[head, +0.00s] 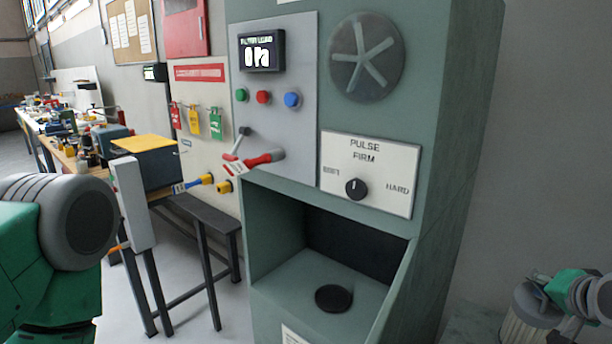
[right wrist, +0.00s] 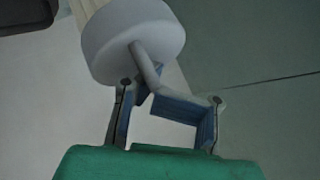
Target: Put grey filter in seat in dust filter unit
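The dust filter unit (head: 345,200) is a tall green cabinet in the middle of the head view. Its open recess has a round black disc (head: 334,298) on the floor, which looks like the seat. The grey filter (head: 523,322), with a cream pleated body and grey cap, is at the lower right, outside the cabinet. In the right wrist view its cap (right wrist: 133,42) and bar handle are close up. My right gripper (head: 562,292) has its fingertips (right wrist: 153,95) closing around that handle. Part of the grip is hidden. My left arm shows at the left edge, its gripper out of view.
The cabinet face carries a display (head: 262,51), coloured buttons, a red-handled lever (head: 262,160) and a PULSE dial (head: 356,188). The recess's right wall edge stands between the filter and the black disc. A dark bench (head: 205,208) stands left of the cabinet.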

